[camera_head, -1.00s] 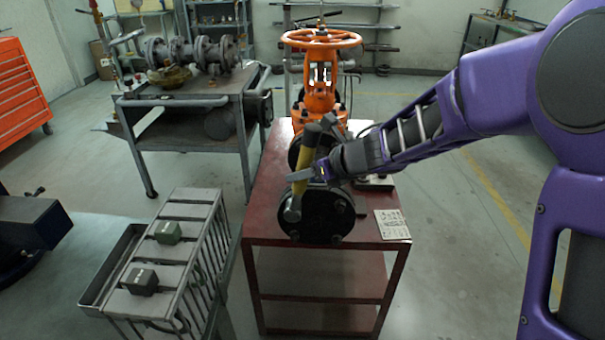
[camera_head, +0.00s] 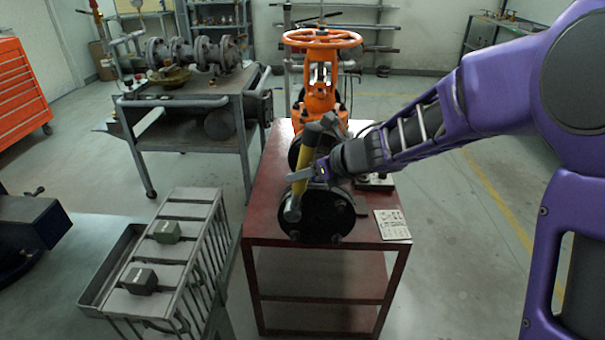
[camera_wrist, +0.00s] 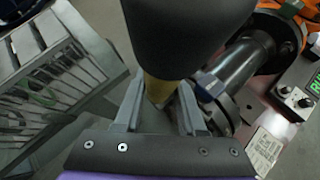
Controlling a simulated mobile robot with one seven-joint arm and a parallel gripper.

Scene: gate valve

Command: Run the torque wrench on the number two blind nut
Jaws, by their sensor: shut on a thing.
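The orange gate valve (camera_head: 321,90) stands on the dark red table (camera_head: 320,257), its handwheel on top. Its black blind flange (camera_head: 325,214) faces the near side, with nuts around its rim; I cannot read any nut numbers. My gripper (camera_head: 308,178) is shut on the torque wrench (camera_head: 301,186), which has a yellow shaft and a dark handle. The wrench slants in front of the flange, its lower end near the flange's left rim. Whether it sits on a nut I cannot tell. In the wrist view the wrench's black handle (camera_wrist: 185,35) hides much of the flange.
A small device with a green display (camera_wrist: 305,90) and a paper sheet (camera_head: 392,225) lie on the table's right side. A grey cart (camera_head: 195,120) with pipe fittings stands behind.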

